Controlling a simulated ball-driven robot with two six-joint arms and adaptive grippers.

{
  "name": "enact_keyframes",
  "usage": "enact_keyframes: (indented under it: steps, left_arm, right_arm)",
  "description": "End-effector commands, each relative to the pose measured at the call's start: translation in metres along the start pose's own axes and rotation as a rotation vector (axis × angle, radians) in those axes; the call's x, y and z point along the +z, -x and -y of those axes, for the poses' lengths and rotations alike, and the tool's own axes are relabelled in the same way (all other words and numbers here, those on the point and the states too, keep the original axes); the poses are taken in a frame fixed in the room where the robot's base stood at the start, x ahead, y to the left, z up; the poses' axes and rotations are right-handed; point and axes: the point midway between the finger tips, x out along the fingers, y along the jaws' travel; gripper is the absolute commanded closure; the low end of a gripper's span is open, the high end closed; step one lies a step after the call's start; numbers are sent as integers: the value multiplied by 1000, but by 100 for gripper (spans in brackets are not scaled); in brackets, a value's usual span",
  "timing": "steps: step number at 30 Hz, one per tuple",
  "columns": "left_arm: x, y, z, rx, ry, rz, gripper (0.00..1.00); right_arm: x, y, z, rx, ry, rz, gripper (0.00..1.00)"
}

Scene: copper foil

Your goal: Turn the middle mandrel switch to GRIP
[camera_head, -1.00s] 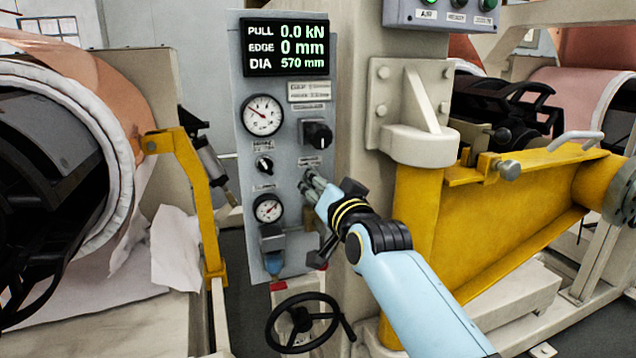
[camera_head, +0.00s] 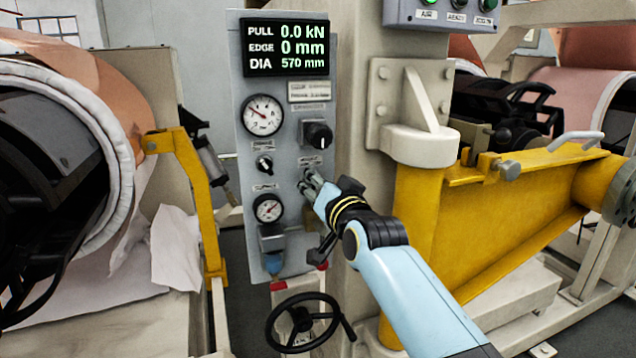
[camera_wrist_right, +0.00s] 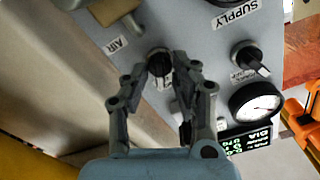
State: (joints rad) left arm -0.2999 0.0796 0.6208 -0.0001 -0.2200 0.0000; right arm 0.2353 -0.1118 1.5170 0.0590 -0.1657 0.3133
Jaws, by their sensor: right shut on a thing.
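The grey control panel (camera_head: 288,225) stands in the middle of the head view. My right gripper (camera_head: 312,184) reaches its lower right part, below a large black knob (camera_head: 316,134). In the right wrist view my right gripper (camera_wrist_right: 163,73) is shut on a small black switch knob (camera_wrist_right: 159,62), a finger on each side. The head view hides this knob behind the fingers. I cannot read its label or which way it points. Another small black switch (camera_head: 264,163) sits to its left, between two gauges, and also shows in the wrist view (camera_wrist_right: 249,59). My left gripper is not in view.
The panel has a display (camera_head: 287,47), an upper gauge (camera_head: 262,115) and a lower gauge (camera_head: 268,208). A black handwheel (camera_head: 302,322) is below. A yellow bracket (camera_head: 196,190) stands left, a large yellow arm (camera_head: 480,230) right. A copper roll (camera_head: 80,65) is at far left.

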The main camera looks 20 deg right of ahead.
Motion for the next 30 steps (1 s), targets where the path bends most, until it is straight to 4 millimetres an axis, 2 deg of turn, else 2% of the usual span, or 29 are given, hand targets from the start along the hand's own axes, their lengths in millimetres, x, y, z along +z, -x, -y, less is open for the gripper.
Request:
enact_keyframes:
  steps: [8, 30]
  left_arm:
    - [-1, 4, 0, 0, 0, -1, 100]
    - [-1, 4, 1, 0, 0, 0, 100]
  right_arm:
    - [0, 0, 1, 0, 174, 1, 100]
    - [2, 0, 3, 0, 828, 0, 100]
